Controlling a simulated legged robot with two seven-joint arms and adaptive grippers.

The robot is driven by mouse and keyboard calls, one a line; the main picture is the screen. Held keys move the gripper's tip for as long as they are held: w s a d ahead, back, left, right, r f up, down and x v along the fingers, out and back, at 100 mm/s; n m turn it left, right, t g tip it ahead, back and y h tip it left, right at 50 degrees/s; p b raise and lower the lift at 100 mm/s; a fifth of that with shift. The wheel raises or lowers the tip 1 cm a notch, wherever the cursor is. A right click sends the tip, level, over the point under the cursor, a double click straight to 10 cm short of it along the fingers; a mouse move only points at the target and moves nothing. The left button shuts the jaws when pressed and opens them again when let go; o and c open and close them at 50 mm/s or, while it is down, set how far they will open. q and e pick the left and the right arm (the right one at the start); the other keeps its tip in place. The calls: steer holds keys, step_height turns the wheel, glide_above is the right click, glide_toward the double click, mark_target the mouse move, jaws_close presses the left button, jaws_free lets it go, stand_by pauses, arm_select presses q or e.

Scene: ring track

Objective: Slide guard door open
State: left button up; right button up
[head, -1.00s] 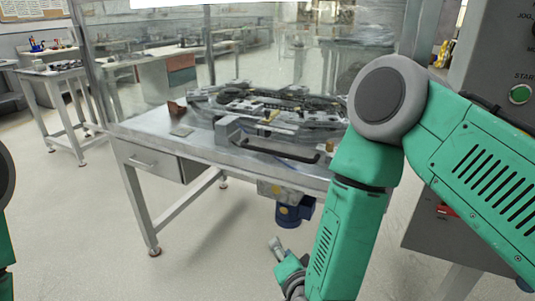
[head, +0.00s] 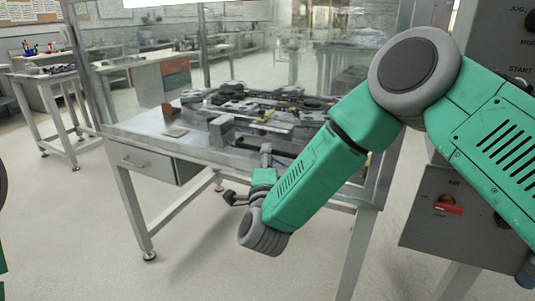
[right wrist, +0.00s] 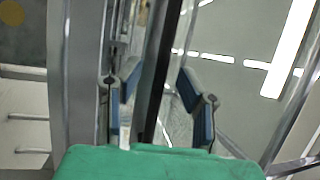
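A guard of clear panels in a metal frame (head: 86,70) rises around a metal machine table (head: 150,136). I cannot tell which panel edge belongs to the door. No clear contact shows. My left gripper is out of view.
A ring track (head: 265,100) lies on the table. A drawer (head: 146,160) hangs under its left side. A grey control box with a red switch (head: 447,205) stands at the right. A side table (head: 45,85) is at the far left. The floor in front is clear.

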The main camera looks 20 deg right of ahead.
steer(key=shift+x, duration=1.45)
jaws_close()
step_height(320, 180, up, 17)
steer(key=p, duration=0.9)
steer(key=shift+r, duration=0.15)
step_height(320, 180, up, 23)
steer(key=p, duration=0.9)
glide_above(269, 75)
steer(key=r+v, duration=0.1)
steer(key=v, duration=0.2)
steer(key=shift+s+a+f, duration=0.1)
steer(key=shift+a+f, duration=0.05)
steer(key=shift+f, duration=0.2)
